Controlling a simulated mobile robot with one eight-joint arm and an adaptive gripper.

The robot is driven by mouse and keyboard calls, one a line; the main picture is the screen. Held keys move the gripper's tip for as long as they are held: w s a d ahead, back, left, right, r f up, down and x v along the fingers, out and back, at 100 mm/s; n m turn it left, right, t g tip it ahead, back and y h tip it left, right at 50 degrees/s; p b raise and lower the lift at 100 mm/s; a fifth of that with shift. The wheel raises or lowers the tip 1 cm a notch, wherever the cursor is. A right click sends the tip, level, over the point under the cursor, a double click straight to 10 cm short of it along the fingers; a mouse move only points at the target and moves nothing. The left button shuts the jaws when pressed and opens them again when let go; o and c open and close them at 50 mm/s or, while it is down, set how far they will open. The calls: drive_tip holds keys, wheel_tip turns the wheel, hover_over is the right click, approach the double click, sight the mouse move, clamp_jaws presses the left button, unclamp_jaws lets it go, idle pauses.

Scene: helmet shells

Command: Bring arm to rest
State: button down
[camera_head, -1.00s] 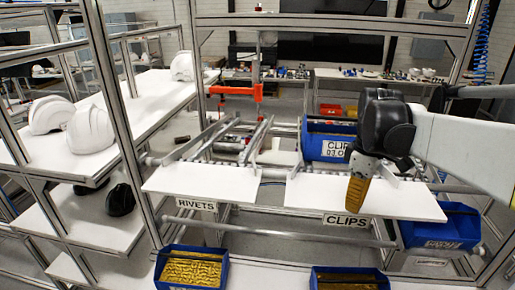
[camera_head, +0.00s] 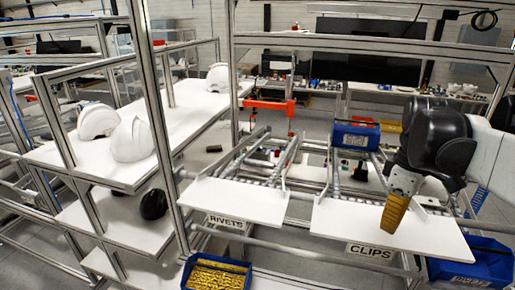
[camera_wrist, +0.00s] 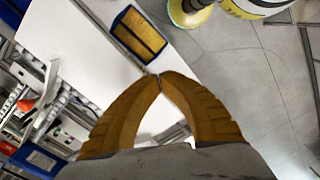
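My gripper (camera_head: 391,229) hangs at the right of the head view with its orange fingers pointing down, in front of the white CLIPS shelf (camera_head: 340,225). In the wrist view my gripper (camera_wrist: 159,76) has its two curved fingers meeting at the tips. Only an empty gap shows between them, so it is shut and holds nothing. My dark wrist and white arm link reach in from the right edge of the head view.
White helmet shells (camera_head: 131,140) stand on the left rack. The RIVETS shelf (camera_head: 240,200) is beside the CLIPS shelf. A blue bin (camera_head: 356,135) stands behind; another blue bin (camera_head: 487,262) is lower right. A bin of yellow parts (camera_head: 216,274) is at bottom; one shows in the wrist view (camera_wrist: 138,33).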

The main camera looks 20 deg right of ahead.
drive_tip(key=a+f+m+t+b, duration=0.2)
drive_tip(key=a+f+b, duration=0.5)
drive_tip(key=f+b, duration=0.6)
drive_tip(key=a+f+m+t+b, duration=0.2)
drive_tip(key=a+f+b, duration=0.5)
drive_tip(key=f+b, duration=0.6)
drive_tip(key=w+a+f+m+t+b, duration=0.1)
drive_tip(key=a+f+t+b, duration=0.2)
drive_tip(key=a+f+b, duration=0.4)
wheel_tip(320, 180, down, 12)
drive_tip(key=b, duration=0.7)
drive_tip(key=shift+a+m, duration=0.25)
drive_tip(key=shift+m, duration=0.15)
